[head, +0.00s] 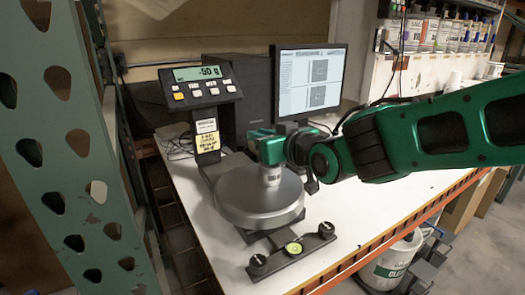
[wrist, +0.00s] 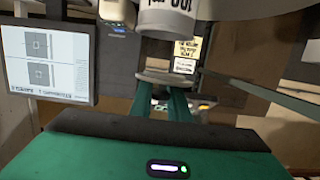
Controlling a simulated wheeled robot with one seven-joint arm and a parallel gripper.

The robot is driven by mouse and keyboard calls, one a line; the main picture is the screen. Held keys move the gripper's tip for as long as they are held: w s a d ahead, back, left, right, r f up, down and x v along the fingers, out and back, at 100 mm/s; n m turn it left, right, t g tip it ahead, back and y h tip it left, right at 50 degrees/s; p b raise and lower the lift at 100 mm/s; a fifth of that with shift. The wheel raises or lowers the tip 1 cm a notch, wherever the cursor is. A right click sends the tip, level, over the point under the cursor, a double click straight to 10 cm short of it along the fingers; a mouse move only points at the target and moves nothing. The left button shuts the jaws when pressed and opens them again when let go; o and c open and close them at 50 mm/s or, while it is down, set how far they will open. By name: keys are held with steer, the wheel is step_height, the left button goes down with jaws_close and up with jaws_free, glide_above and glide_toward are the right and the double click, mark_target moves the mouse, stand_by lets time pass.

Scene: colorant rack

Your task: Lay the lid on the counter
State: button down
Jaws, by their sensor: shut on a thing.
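My gripper (head: 268,147) is over the scale's round pan and is shut on a flat, round grey lid. In the wrist view, which looks upside down, the lid (wrist: 166,77) sits between the two green fingertips (wrist: 165,92). A white container (head: 271,175) with dark lettering stands upright on the pan, under my gripper. It also shows in the wrist view (wrist: 167,20), with a gap between it and the lid. The white counter (head: 340,225) extends to the right of the scale. In the head view my gripper hides the lid.
The scale's pan (head: 258,210) is grey, and its display (head: 200,73) reads about -50 g. A monitor (head: 309,82) stands behind. A dark bar with knobs and a level (head: 293,248) lies in front. Clear counter lies to the right, below my arm.

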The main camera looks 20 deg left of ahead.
steer(key=f, duration=0.4)
steer(key=shift+w+d, duration=0.1)
steer(key=shift+w, duration=0.2)
steer(key=c, duration=1.7)
jaws_free()
steer(key=shift+o, duration=0.2)
steer(key=shift+f, duration=0.1)
steer(key=shift+s+d, duration=0.1)
steer(key=v, duration=1)
steer(key=shift+s+d, duration=0.15)
steer(key=shift+d, duration=0.05)
